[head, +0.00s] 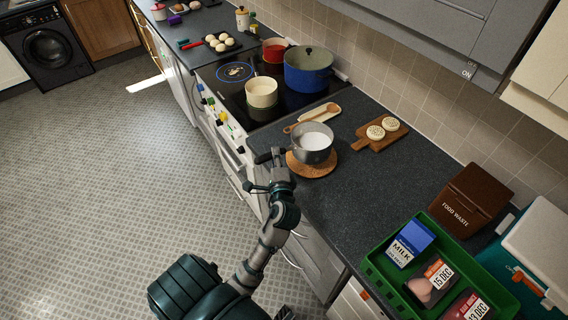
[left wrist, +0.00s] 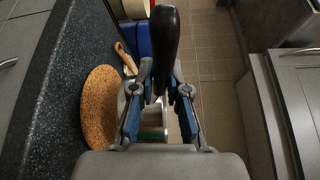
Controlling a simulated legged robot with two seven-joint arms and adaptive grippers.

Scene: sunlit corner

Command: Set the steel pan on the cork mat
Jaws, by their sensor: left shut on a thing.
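The steel pan (head: 312,137), with white contents, shows over the round cork mat (head: 320,171) in the head view. Its black handle (head: 267,155) points left, past the counter's front edge. My left gripper (head: 268,172) is shut on this handle. In the left wrist view the black handle (left wrist: 165,45) stands between the fingers (left wrist: 160,95), and the mat (left wrist: 99,110) lies to the left, its visible face bare. The pan's body is mostly hidden there. From the head view alone I cannot tell a gap under the pan. My right gripper is not in view.
A wooden spoon (head: 302,124) lies behind the pan. A board with two round pieces (head: 367,142) is to its right. The hob holds a cream pot (head: 261,95), a blue pot (head: 308,74) and a red pot (head: 274,52). A green crate (head: 378,283) stands front right. Counter between is clear.

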